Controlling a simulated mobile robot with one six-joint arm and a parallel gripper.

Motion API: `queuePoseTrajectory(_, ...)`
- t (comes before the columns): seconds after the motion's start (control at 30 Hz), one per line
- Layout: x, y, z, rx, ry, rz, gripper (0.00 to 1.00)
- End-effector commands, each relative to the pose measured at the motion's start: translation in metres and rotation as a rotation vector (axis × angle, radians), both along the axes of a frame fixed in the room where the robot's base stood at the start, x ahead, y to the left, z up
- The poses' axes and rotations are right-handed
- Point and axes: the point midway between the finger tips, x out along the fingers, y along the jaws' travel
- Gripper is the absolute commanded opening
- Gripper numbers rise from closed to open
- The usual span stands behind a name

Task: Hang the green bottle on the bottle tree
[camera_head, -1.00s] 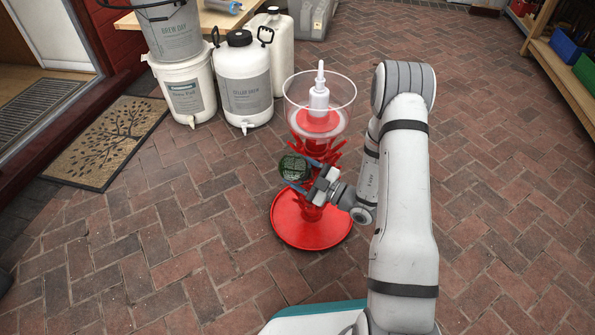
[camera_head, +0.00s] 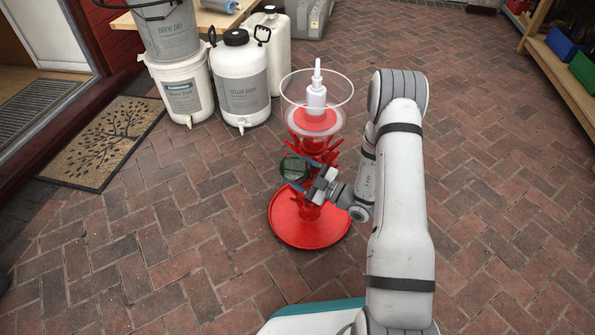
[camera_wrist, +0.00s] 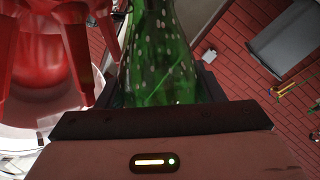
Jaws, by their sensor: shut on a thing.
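The green bottle (camera_head: 293,168) is held in my gripper (camera_head: 302,180), beside the bottle tree at its near left side. In the wrist view the bottle (camera_wrist: 160,62) fills the middle, spotted with drops, between the jaws (camera_wrist: 160,98). The bottle tree (camera_head: 310,225) is red, with a round base, pegs up its column and a clear bowl with a white pump on top. In the wrist view its red pegs (camera_wrist: 85,45) are just left of the bottle. I cannot tell whether the bottle's neck is on a peg.
White jugs (camera_head: 240,85) and stacked buckets (camera_head: 180,80) stand at the back left, by a doormat (camera_head: 103,140). Shelves (camera_head: 560,60) line the far right. The brick floor around the tree is clear.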

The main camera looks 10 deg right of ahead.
Motion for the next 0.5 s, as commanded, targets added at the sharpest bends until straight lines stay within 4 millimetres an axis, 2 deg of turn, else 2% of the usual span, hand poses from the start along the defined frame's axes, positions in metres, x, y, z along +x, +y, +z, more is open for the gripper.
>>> queuePoseTrajectory(0.33,0.0008,-0.0003,-0.0005,-0.001,0.001,-0.003,0.00)
queuePoseTrajectory(0.37,0.0008,-0.0003,-0.0005,-0.001,0.001,-0.003,0.62)
queuePoseTrajectory(0.5,0.0009,-0.0003,-0.0004,-0.001,0.001,-0.002,0.73)
